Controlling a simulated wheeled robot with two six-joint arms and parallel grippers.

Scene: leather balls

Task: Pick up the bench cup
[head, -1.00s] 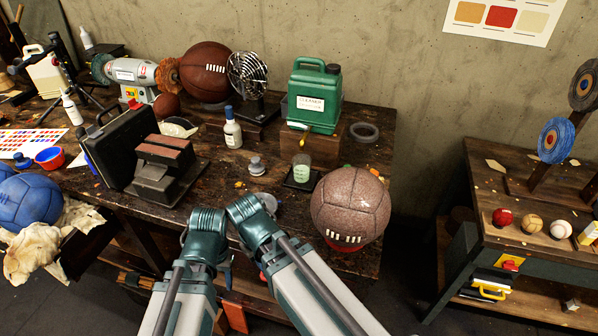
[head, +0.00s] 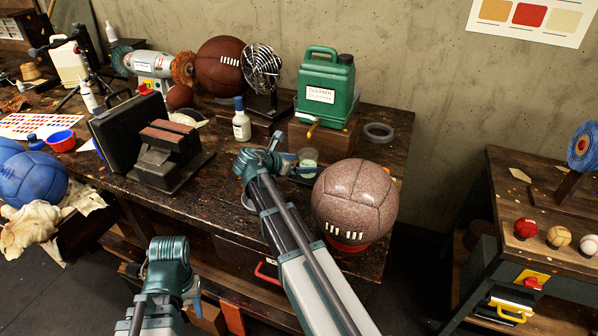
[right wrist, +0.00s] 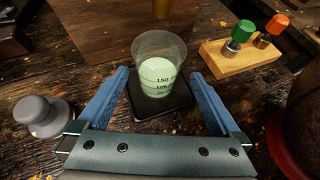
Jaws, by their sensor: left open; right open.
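The bench cup, a clear graduated cup with pale green liquid, stands upright on a dark square pad (right wrist: 148,110) in the right wrist view (right wrist: 160,72). It also shows in the head view (head: 308,160), partly hidden by my right gripper. My right gripper (right wrist: 160,78) is open, with one blue finger on each side of the near part of the cup's pad. It looks empty; whether a finger touches the cup cannot be told. My left gripper (head: 186,284) is low in front of the bench, away from the cup, its fingers hardly visible.
A brown ball (head: 354,203) on a red ring stands close right of the cup. A grey knobbed weight (right wrist: 42,116) is left of it, and a wooden block with green and orange knobs (right wrist: 252,50) is behind right. A green cleaner jug (head: 326,92) stands behind.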

